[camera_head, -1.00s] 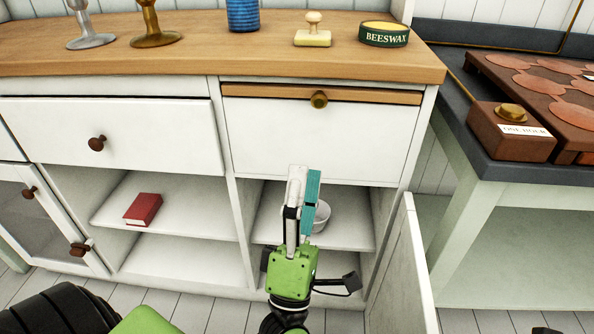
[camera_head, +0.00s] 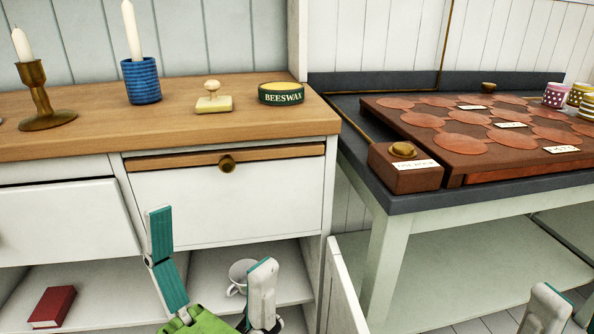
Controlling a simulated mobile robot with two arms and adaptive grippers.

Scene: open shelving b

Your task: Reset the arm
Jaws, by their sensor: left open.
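My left gripper (camera_head: 210,239) is open, with a teal-padded finger at left and a white finger with teal at right. Its green body is at the bottom edge. The fingers appear in front of the open shelf below the closed drawer (camera_head: 255,205), and nothing is between them. Part of what looks like my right gripper (camera_head: 545,311) shows at the bottom right corner. Most of it is out of frame, so its jaws cannot be judged.
A white cup (camera_head: 239,277) and a red book (camera_head: 53,307) lie on the shelf. An open cabinet door (camera_head: 343,285) stands right of the gripper.

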